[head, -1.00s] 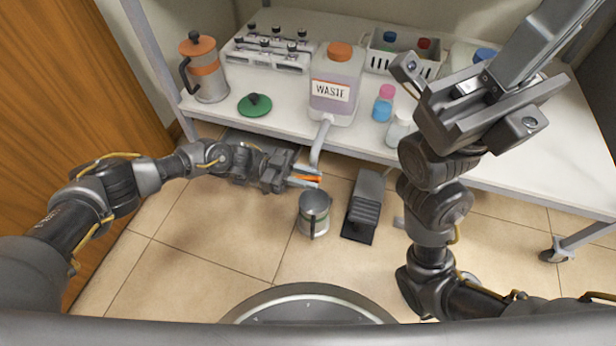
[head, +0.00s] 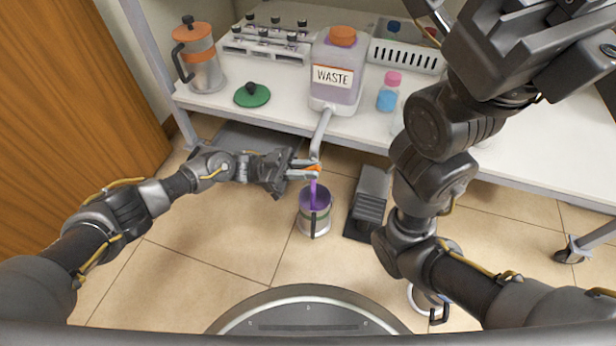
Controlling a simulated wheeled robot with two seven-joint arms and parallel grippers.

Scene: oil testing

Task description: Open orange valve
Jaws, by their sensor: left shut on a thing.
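The orange valve (head: 314,168) sits on the grey spout that comes down from the waste jug (head: 337,68) on the table. My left gripper (head: 304,169) is shut on the valve from the left. Purple liquid (head: 314,191) runs from below the valve into a metal pitcher (head: 306,221) that stands upright on the floor under the spout. The gripper's fingers hide part of the valve. My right gripper (head: 535,40) is high at the upper right, in front of the table. Its jaws look spread apart and hold nothing that I can see.
On the table (head: 210,100) stand an orange-lidded press pot (head: 204,68), a green lid (head: 252,95), a white rack (head: 266,45), a basket (head: 406,57) and a pink-capped bottle (head: 388,92). A black pedal (head: 367,205) lies right of the pitcher. Another metal pitcher (head: 428,302) is partly behind my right arm.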

